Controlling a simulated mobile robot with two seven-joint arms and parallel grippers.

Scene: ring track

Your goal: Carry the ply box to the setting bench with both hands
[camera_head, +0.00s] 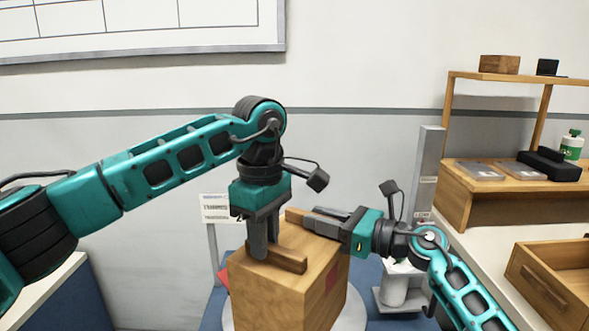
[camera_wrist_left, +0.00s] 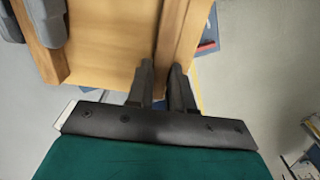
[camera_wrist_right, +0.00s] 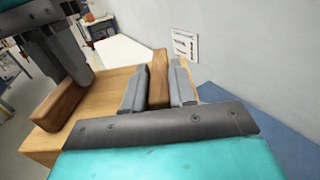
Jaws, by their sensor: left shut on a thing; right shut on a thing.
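The ply box (camera_head: 268,295) is a light wooden box with two darker wooden bars on top and a red patch on one side. My left gripper (camera_head: 262,246) points down and is shut on the near bar; in the left wrist view its fingers (camera_wrist_left: 162,85) close around that bar. My right gripper (camera_head: 318,222) comes in from the right and is shut on the far bar (camera_wrist_right: 158,75), which shows between its fingers in the right wrist view. The box looks upright. A round pale surface shows beneath it; whether they touch is unclear.
A bench (camera_head: 482,251) at the right holds a wooden shelf unit (camera_head: 458,205), an open wooden drawer box (camera_head: 548,289), dark cases and a green-white bottle (camera_head: 572,145). A grey post (camera_head: 428,175) stands behind my right arm. A small sign (camera_head: 215,208) stands by the wall.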

